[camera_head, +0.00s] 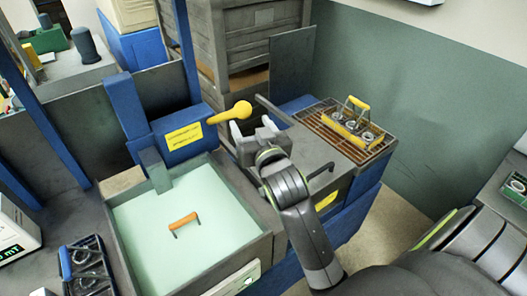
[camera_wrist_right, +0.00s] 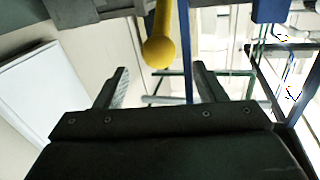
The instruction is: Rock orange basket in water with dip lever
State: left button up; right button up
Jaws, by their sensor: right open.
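The dip lever is a yellow rod with a round knob (camera_head: 242,110), sticking out to the right from a blue housing (camera_head: 181,138) with a yellow label. The knob also shows in the right wrist view (camera_wrist_right: 159,52), between and beyond my fingertips. My right gripper (camera_head: 254,127) is open and empty, just below and to the right of the knob, apart from it. In the wrist view its fingers (camera_wrist_right: 160,82) are spread wide. An orange handle (camera_head: 183,219), likely the basket's, stands up from the pale green water (camera_head: 160,252) in the tank; the basket body is hidden. My left gripper is not visible.
A brown wire rack (camera_head: 330,147) with a yellow-handled carrier (camera_head: 358,123) holding metal rings stands at the right. A dark tray (camera_head: 85,265) sits at lower left. Grey wooden panelling stands behind the lever.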

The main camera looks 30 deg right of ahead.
pick_arm(q)
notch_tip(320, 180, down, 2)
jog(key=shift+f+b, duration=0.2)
jog(key=shift+b, duration=0.75)
pick_arm(e)
jog(key=s+a, duration=0.1)
jog(key=s, duration=0.6)
jog(key=shift+s+a, duration=0.25)
jog(key=shift+s, duration=0.1)
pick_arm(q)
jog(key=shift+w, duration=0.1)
pick_arm(e)
jog(key=shift+d+y, duration=0.1)
jog(key=shift+y, duration=0.2)
